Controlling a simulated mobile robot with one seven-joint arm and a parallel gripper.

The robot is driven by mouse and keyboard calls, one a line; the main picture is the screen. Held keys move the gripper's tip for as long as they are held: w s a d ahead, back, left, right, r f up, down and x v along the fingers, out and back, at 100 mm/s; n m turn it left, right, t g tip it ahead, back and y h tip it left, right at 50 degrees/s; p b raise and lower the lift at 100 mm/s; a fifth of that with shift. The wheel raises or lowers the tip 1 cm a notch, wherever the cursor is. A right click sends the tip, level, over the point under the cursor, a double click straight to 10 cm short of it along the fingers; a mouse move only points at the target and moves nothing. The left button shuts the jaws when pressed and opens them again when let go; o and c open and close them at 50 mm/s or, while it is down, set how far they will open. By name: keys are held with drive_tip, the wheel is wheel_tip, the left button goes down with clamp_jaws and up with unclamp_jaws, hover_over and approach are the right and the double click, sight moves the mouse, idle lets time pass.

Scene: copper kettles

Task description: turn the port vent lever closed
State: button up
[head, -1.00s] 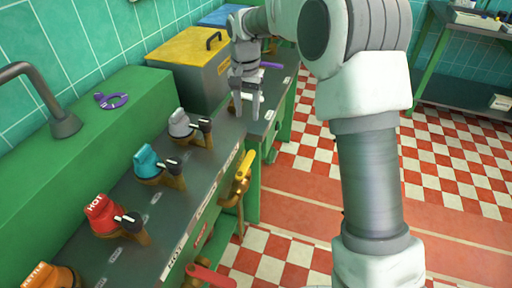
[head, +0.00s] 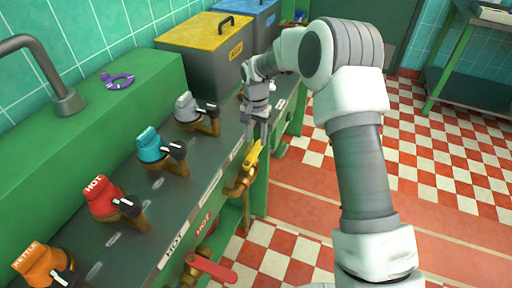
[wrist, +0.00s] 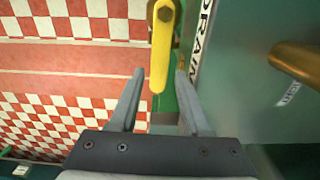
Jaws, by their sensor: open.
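A yellow lever (head: 253,157) sits on a brass pipe at the counter's front edge. It also shows in the wrist view (wrist: 161,48), beside a label reading DRAIN (wrist: 203,38). No label reading port vent is legible. My gripper (head: 256,137) is open, pointing down just behind the yellow lever. In the wrist view the lever's free end lies between the fingertips of my gripper (wrist: 160,76). I cannot tell whether they touch it. A red lever (head: 211,268) is nearer on the same front, below a HOT label (head: 172,251).
Several knobbed taps stand along the counter: grey (head: 187,108), teal (head: 152,145), red (head: 102,198) and orange (head: 40,264). A yellow-lidded bin (head: 203,62) and a blue-lidded bin (head: 246,15) stand behind. The checkered floor (head: 450,150) at right is open.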

sight(256, 149)
drive_tip(key=shift+f+b, duration=0.3)
drive_tip(key=shift+f, duration=1.65)
clamp_jaws()
